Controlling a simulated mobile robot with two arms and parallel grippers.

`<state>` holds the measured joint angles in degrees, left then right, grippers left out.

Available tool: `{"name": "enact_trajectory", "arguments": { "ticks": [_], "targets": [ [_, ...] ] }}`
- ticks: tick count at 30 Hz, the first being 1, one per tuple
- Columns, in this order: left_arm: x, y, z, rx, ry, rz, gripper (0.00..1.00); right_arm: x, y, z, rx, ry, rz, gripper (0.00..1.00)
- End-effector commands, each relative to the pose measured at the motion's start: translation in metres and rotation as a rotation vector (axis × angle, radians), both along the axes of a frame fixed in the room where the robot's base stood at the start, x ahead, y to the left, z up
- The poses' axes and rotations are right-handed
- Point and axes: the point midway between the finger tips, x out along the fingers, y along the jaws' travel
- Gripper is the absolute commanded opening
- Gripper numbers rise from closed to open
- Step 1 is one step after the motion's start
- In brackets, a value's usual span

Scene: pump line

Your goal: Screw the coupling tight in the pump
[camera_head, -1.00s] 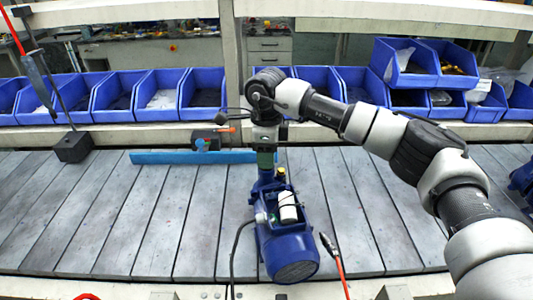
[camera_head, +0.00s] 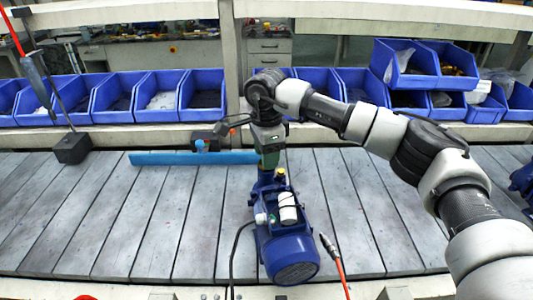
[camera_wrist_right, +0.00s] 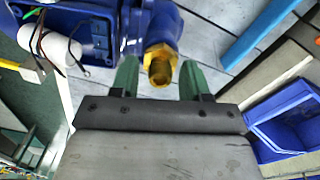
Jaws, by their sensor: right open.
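The blue pump (camera_head: 286,232) stands on the grey slatted table, with a white cylinder and thin wires on its top; its blue body also shows in the right wrist view (camera_wrist_right: 98,22). The brass coupling (camera_wrist_right: 160,66) sits in the pump's blue port and points toward my right gripper. My right gripper (camera_wrist_right: 158,76) is open, with one green finger on each side of the coupling and a gap visible on both sides. In the head view my right gripper (camera_head: 268,160) is above the far end of the pump. My left gripper is not in view.
A blue bar (camera_head: 190,158) lies on the table behind the pump. A dark block with a rod (camera_head: 73,147) stands at the left. Blue bins (camera_head: 157,95) line the back. The left tabletop is clear.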

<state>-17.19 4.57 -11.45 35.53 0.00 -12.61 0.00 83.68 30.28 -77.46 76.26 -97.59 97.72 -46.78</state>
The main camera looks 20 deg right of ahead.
Motion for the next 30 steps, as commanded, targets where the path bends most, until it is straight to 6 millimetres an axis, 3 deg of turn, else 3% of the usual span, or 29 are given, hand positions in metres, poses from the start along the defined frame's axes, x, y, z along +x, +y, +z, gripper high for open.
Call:
{"name": "enact_trajectory", "arguments": {
  "ticks": [6, 15, 23, 30],
  "targets": [
    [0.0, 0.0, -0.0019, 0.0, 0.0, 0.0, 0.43, 0.0002, -0.0003, -0.0002, 0.0, 0.0, 0.181, 0.46],
    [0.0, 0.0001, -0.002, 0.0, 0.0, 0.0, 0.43, 0.0002, -0.0002, -0.0001, 0.0, 0.0, 0.205, 0.46],
    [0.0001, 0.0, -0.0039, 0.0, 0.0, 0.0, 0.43, 0.0003, -0.0002, -0.0001, 0.0, 0.0, 0.462, 0.46],
    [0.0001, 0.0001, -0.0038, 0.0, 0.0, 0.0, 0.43, 0.0002, -0.0002, 0.0, 0.0, 0.0, 0.486, 0.46]
  ]
}}
